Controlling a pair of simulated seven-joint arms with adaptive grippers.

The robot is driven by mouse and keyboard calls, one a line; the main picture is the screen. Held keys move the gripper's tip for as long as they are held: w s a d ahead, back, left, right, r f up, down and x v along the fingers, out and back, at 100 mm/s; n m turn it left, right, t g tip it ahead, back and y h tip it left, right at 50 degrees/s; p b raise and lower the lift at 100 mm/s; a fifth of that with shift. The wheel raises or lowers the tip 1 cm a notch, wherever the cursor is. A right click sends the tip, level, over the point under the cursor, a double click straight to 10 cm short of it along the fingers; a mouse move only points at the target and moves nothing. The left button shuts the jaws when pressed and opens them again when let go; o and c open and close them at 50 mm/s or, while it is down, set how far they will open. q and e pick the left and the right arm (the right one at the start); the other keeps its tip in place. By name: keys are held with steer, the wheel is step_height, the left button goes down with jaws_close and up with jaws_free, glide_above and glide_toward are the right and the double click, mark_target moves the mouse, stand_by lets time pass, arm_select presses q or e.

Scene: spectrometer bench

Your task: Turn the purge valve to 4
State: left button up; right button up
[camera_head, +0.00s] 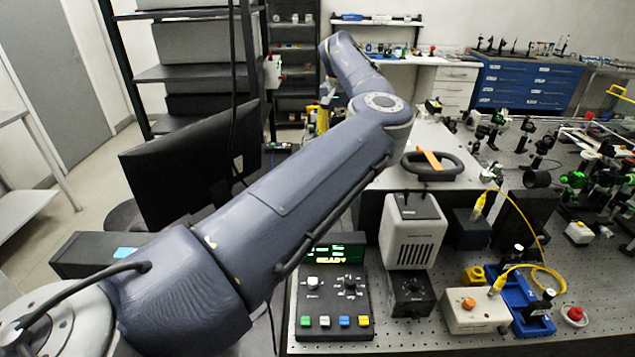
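A black ring-shaped handwheel (433,168) with an orange bar across it lies at the edge of a large pale housing, right of my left arm. A black box with a round dial knob (411,288) stands on the bench below a white vented unit. No label reading "purge" is legible, so I cannot tell which control is the purge valve, and the numbers around the knobs are too small to read. My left arm crosses the view from lower left to upper centre, clear of both controls in the picture. Its gripper cannot be made out. My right gripper is not in view.
A control panel (333,312) with knobs, coloured buttons and a lit green display stands front centre. The white vented unit (411,232), a white box with an orange button (477,311) and a yellow cable (540,235) crowd the bench. A black monitor (190,165) stands left.

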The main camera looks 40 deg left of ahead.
arm_select(q)
step_height(320, 180, down, 17)
stand_by(0.9)
steer(key=shift+c, duration=0.4)
jaws_close()
